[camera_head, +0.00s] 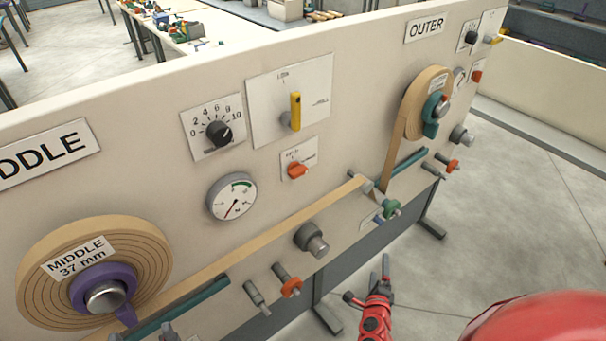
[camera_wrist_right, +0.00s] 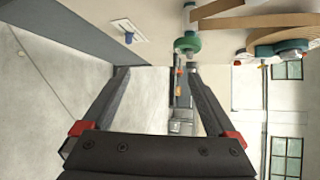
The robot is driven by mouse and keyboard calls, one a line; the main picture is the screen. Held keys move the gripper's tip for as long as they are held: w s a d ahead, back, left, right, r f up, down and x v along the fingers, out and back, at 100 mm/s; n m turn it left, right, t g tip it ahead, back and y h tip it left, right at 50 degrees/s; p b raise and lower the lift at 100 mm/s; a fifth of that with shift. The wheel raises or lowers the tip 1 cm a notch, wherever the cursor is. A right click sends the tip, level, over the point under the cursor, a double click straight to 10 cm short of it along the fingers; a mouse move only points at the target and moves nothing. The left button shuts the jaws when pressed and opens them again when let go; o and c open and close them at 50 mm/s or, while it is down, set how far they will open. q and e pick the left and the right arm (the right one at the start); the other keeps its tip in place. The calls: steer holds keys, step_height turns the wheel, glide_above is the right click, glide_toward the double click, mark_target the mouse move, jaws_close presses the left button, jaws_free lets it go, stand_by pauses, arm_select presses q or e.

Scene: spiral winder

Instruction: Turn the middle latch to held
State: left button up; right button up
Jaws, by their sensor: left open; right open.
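The MIDDLE section of the cream panel (camera_head: 345,130) carries two candidates for the middle latch; I cannot tell which is it. One is a yellow lever (camera_head: 295,110) standing upright on a white plate, with small unreadable labels above and to the right. My right gripper (camera_head: 370,281) is open and empty, low in front of the panel, below the green roller (camera_head: 392,208). Its open fingers show in the right wrist view (camera_wrist_right: 157,72). My left gripper is not in view.
A dial knob (camera_head: 218,133) and a gauge (camera_head: 232,197) sit left of the levers. A tan MIDDLE roll (camera_head: 148,250) feeds a strip rightward. A grey knob (camera_head: 311,240) and orange-collared peg (camera_head: 288,282) stick out below. The OUTER roll (camera_head: 412,108) is at right.

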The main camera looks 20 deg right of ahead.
steer(key=w+a+m+y, duration=0.2)
steer(key=m+y, duration=0.1)
steer(key=m+t+y, duration=0.2)
steer(key=t+y, duration=0.7)
steer(key=y, duration=0.3)
glide_toward(301, 174)
steer(key=shift+y, duration=0.5)
steer(key=p+x, duration=0.6)
steer(key=x, duration=0.2)
steer(key=shift+w+d, duration=0.1)
steer(key=shift+w, duration=0.15)
steer(key=shift+w+r+g, duration=0.1)
steer(key=shift+w+g, duration=0.2)
steer(key=shift+w, duration=0.25)
